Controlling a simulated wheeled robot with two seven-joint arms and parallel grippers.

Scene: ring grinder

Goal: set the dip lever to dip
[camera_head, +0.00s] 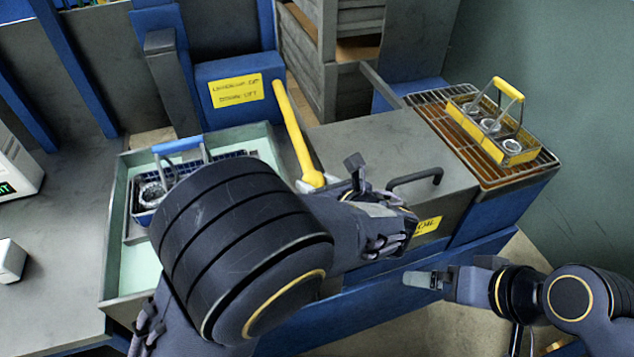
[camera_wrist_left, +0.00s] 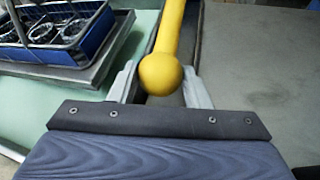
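The yellow dip lever (camera_head: 295,130) slopes from a blue box with a yellow label (camera_head: 236,90) down toward the front, ending in a round knob. My left gripper (camera_head: 312,184) is at that knob. In the left wrist view the knob (camera_wrist_left: 160,73) sits between the two grey fingers of my left gripper (camera_wrist_left: 160,88). The fingers are spread, with a visible gap beside the knob. My right gripper (camera_head: 428,280) is at the lower right, away from the lever; its finger opening cannot be made out.
Left of the lever is a tank (camera_head: 118,240) of pale green liquid holding a blue-handled basket (camera_head: 178,146) of metal rings. To the right are a grey lid with a dark handle (camera_head: 415,178) and a wire rack (camera_head: 440,120) bearing a yellow basket (camera_head: 512,156) of rings.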

